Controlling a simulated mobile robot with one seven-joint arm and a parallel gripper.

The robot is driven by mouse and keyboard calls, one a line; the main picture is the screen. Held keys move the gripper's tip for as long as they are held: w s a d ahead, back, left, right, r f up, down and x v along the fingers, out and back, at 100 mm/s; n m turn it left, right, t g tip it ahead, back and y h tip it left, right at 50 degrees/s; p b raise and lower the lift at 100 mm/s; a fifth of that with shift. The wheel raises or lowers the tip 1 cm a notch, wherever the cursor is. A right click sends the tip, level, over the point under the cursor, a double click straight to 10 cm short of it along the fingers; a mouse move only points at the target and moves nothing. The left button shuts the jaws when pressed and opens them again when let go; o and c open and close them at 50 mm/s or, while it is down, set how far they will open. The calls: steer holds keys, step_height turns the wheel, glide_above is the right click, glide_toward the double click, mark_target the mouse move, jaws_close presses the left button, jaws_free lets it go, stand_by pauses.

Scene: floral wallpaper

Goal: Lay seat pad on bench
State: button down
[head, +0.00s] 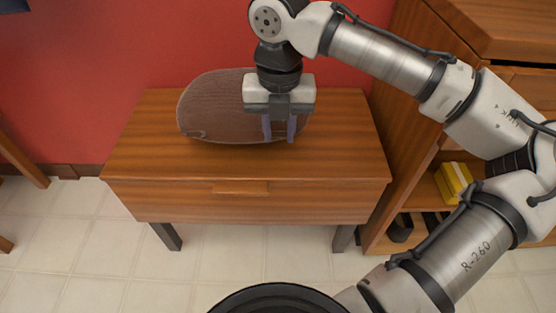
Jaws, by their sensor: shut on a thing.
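The seat pad (215,108) is a rounded grey-brown cushion with a lighter edge. It is at the back of the wooden bench (160,162), tilted up with its broad face toward me. Its lower edge is at or just above the bench top; I cannot tell whether it touches. My gripper (279,132) points down at the pad's right part, with its fingers shut on the pad. The gripper hides some of the pad's right side. The bench has a front drawer with a small handle and dark legs.
A wooden shelf unit (408,190) stands close to the bench's right side, with a yellow item (453,181) and dark objects inside. A red wall (110,50) is behind the bench. The front of the bench top is bare. Tiled floor (60,225) is open at left.

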step_height(320, 180, down, 7)
steer(key=b, duration=0.2)
steer(key=shift+b, duration=0.4)
steer(key=c, duration=1.1)
jaws_free()
steer(key=shift+r, duration=0.1)
step_height(320, 180, up, 12)
steer(key=p, duration=0.6)
